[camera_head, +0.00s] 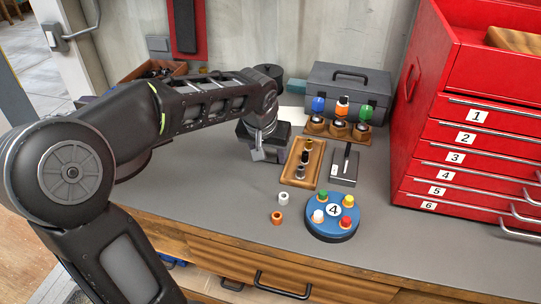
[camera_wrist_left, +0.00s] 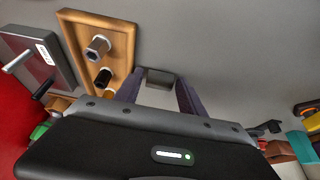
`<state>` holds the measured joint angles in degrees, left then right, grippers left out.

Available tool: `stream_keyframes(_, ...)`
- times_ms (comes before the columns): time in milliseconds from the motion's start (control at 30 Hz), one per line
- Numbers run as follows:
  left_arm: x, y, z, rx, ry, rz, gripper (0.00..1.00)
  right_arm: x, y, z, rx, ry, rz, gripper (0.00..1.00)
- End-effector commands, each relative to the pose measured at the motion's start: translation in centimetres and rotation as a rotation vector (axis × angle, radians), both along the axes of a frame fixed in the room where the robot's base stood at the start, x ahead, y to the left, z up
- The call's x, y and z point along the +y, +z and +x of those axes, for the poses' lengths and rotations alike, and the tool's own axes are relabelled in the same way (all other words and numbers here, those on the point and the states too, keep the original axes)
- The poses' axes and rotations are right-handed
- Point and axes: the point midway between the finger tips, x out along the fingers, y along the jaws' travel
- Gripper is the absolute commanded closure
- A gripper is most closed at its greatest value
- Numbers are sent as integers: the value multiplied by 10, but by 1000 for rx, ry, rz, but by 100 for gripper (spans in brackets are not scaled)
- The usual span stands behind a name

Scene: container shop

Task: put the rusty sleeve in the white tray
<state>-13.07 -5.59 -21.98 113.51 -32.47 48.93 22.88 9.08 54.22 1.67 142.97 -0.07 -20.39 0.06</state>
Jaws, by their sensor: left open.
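My left gripper (camera_head: 262,153) points down over the grey counter, left of a wooden tray (camera_head: 288,178). In the left wrist view its fingers (camera_wrist_left: 160,90) are apart, with a small grey block-like thing seen between them; I cannot tell what it is. An orange-brown ring (camera_head: 277,217), perhaps the rusty sleeve, lies on the counter near the front, below a white ring (camera_head: 283,198). The wooden tray holds a brass-coloured (camera_head: 307,145), a black (camera_head: 304,157) and a grey sleeve (camera_head: 300,172). A pale flat thing (camera_head: 292,115) behind the gripper is partly hidden; I cannot tell if it is the white tray.
A blue round stand (camera_head: 322,232) marked 4 carries coloured pegs. A grey device (camera_head: 344,167) stands right of the wooden tray. Bottles in a wooden rack (camera_head: 335,130) and a grey toolbox (camera_head: 347,82) are behind. A red drawer cabinet (camera_head: 455,150) blocks the right. The front-left counter is clear.

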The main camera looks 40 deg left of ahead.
Motion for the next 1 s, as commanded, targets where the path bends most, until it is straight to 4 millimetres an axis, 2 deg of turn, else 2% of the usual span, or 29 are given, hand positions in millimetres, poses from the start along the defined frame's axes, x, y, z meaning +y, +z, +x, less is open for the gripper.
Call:
stream_keyframes(433,0,0,0,0,0,0,53,0,0,0,0,0,0,53)
stream_keyframes(1000,0,0,0,0,0,0,99,0,0,0,0,0,0,53)
